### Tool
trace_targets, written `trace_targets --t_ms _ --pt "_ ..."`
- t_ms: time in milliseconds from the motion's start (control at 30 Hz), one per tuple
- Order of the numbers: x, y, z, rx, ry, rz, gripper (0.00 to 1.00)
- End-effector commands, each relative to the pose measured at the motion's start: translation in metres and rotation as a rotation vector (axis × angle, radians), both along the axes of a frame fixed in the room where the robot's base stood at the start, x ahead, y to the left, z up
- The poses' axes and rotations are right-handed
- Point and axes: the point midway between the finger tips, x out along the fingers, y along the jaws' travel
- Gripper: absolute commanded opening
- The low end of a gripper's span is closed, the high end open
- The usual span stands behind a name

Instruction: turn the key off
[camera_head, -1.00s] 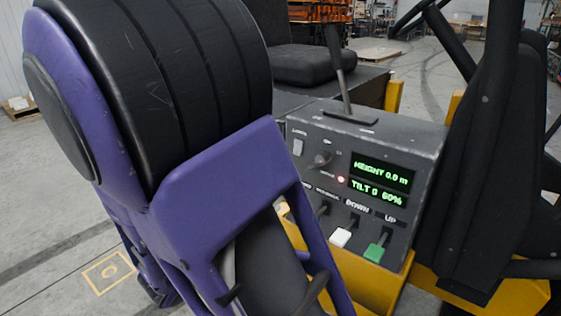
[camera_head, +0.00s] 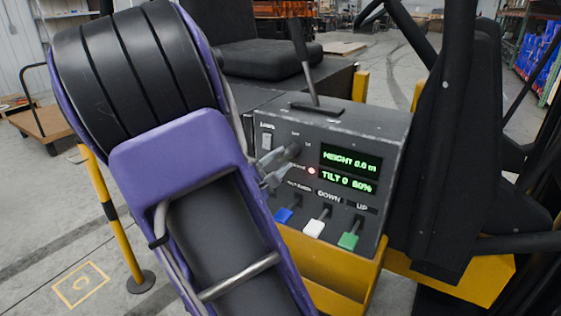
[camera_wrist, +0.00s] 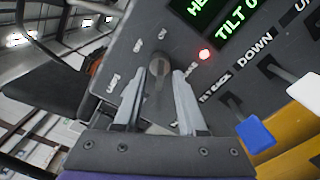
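The key (camera_wrist: 157,68) stands in its switch on the sloped dark control panel (camera_head: 262,181), left of a lit red lamp (camera_head: 312,171). In the wrist view it sits between the two grey fingers of my gripper (camera_wrist: 158,80). The fingers are open, one on each side of the key, with a gap visible at least on the left. I cannot tell whether the right finger touches it. In the head view my gripper (camera_head: 277,165) is at the panel and covers part of the key. The lamp also shows in the wrist view (camera_wrist: 205,54).
Below the key are a blue lever (camera_head: 284,215), a white lever (camera_head: 315,228) and a green lever (camera_head: 349,240). Green displays (camera_head: 351,160) read height and tilt to the right. A rocker switch (camera_head: 266,141) is at upper left.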

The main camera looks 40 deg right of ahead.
Motion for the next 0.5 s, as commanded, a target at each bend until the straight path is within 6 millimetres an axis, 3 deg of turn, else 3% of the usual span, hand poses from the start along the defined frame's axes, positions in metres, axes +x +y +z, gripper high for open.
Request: trace_targets --t_ms 333,500 --pt "0.002 -0.0046 0.0003 0.0 -0.001 0.0 0.4" --pt "0.0019 -0.0044 0.0003 0.0 -0.001 0.0 0.11"
